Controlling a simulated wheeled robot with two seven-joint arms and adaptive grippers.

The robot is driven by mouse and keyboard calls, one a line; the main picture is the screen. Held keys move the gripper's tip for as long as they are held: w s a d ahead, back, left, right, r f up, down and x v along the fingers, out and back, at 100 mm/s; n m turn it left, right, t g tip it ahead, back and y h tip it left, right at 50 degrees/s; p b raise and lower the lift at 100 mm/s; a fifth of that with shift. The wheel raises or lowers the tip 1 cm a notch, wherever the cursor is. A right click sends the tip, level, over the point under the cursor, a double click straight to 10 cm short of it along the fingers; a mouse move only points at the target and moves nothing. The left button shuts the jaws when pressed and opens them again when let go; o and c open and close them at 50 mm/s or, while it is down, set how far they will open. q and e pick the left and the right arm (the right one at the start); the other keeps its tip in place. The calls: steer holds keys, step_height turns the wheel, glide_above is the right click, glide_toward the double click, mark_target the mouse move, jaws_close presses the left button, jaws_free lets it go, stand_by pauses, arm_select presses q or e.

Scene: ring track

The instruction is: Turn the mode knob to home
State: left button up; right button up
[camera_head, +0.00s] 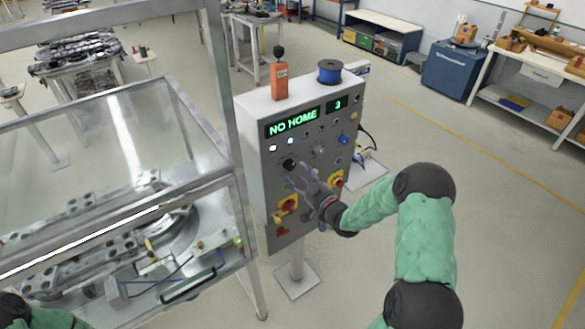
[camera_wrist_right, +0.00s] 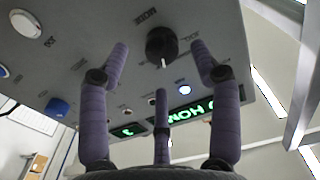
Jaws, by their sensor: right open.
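The mode knob (camera_head: 289,164) is a black round knob on the sloped face of the grey control panel (camera_head: 256,205). In the right wrist view the knob (camera_wrist_right: 162,43) has a white pointer mark and a label beside it. My right gripper (camera_head: 303,178) is open in front of the panel, close to the knob. In the right wrist view its purple fingers (camera_wrist_right: 160,62) are spread, with the knob between and beyond the two outer ones. I cannot tell whether any finger touches the panel. The panel display (camera_head: 293,121) reads "NO HOME" and "3". My left gripper is out of view.
An orange handheld device (camera_head: 279,80) and a blue spool (camera_head: 329,71) stand on top of the panel. Other buttons and red-and-yellow switches (camera_head: 288,204) lie close around the knob. A glass-sided machine enclosure (camera_head: 110,130) is left of the panel. The floor to the right is open.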

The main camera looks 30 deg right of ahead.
mark_target(292, 168)
steer(key=shift+w+a, duration=0.15)
steer(key=shift+w, duration=2.1)
